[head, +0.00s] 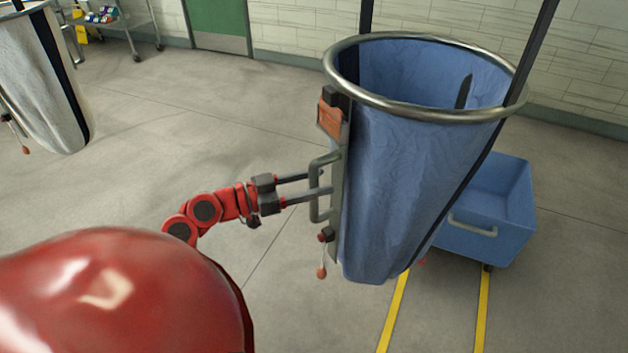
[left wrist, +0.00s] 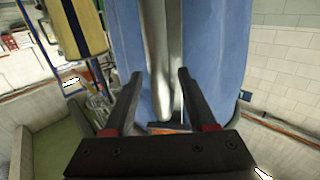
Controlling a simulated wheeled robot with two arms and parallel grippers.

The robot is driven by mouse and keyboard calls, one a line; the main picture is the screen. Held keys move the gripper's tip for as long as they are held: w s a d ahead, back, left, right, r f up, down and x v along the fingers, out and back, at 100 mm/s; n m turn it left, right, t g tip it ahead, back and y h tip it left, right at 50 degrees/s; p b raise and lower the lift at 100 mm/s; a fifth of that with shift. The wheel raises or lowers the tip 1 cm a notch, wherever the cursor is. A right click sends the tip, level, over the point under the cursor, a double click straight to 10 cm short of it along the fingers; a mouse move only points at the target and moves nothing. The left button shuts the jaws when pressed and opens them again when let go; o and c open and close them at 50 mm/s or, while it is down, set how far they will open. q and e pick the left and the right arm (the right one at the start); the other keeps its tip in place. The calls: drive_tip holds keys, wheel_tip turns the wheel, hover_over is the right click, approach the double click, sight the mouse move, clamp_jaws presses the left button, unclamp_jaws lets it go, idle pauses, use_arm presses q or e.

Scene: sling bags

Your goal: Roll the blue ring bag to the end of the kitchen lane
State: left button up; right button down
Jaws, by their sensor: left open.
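The blue ring bag (head: 415,170) hangs upright from a metal ring on dark straps, right of centre in the head view. A pale upright handle (head: 314,190) sticks out from the bracket on its left side. My left gripper (head: 320,183) is open at this handle, one finger above the other in the head view. In the left wrist view, the blue bag (left wrist: 215,60) fills the middle, and a grey metal bar stands between the open fingers (left wrist: 160,75). I cannot tell whether the fingers touch the handle. My right gripper is not in view.
Two yellow floor lines (head: 482,315) run from below the bag toward the bottom edge. A blue wheeled tub (head: 500,215) stands just behind the bag at right. A white bag (head: 38,85) hangs at far left. The grey floor (head: 200,110) between the bags is clear.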

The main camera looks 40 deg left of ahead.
use_arm(q)
clamp_jaws()
idle(1.3)
